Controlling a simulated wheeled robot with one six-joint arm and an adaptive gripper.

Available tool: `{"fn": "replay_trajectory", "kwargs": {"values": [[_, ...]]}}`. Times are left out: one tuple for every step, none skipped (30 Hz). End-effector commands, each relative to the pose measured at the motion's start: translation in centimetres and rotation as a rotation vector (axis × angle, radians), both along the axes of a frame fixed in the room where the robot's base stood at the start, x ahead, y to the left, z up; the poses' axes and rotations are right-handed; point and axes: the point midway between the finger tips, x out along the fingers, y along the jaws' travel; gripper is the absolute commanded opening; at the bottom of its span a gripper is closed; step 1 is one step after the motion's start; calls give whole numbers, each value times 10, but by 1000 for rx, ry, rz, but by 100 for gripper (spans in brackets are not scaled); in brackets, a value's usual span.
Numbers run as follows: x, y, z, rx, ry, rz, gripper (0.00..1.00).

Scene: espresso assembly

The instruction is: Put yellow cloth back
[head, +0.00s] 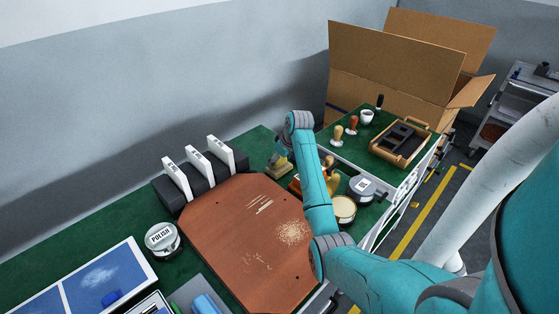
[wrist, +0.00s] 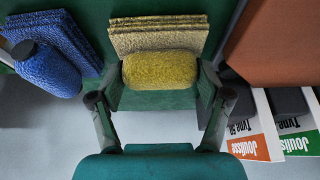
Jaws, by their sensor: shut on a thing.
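A rolled yellow cloth (wrist: 160,69) sits between the fingers of my gripper (wrist: 160,84), which is shut on it. Just beyond it in the wrist view lies a flat stack of folded yellow cloths (wrist: 160,30). The roll overlaps the stack's near edge in the picture; I cannot tell whether they touch. In the head view my gripper (head: 281,158) is low over the green bench top, beyond the far corner of the brown board, with a patch of yellow (head: 283,171) beneath it.
A rolled blue cloth (wrist: 45,66) and blue stack (wrist: 62,28) lie left in the wrist view. White-fronted packs (head: 198,165) stand beside the brown board (head: 230,235). A polish tin (head: 162,238) is left of it. Tampers (head: 337,134) and a wooden tray (head: 398,151) stand behind right.

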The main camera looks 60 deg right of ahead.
Motion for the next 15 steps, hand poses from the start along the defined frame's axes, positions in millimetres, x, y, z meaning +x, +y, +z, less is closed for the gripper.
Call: {"fn": "replay_trajectory", "kwargs": {"values": [[0,0,0,0,0,0,39],[0,0,0,0,0,0,39],[0,0,0,0,0,0,39],[0,0,-1,0,0,0,39],[0,0,-2,0,0,0,39],[0,0,-1,0,0,0,84],[0,0,-1,0,0,0,92],[0,0,-1,0,0,0,100],[0,0,-1,0,0,0,100],[0,0,-1,0,0,0,100],[0,0,-1,0,0,0,100],[0,0,-1,0,0,0,100],[0,0,-1,0,0,0,100],[0,0,-1,0,0,0,100],[0,0,-1,0,0,0,100]]}}
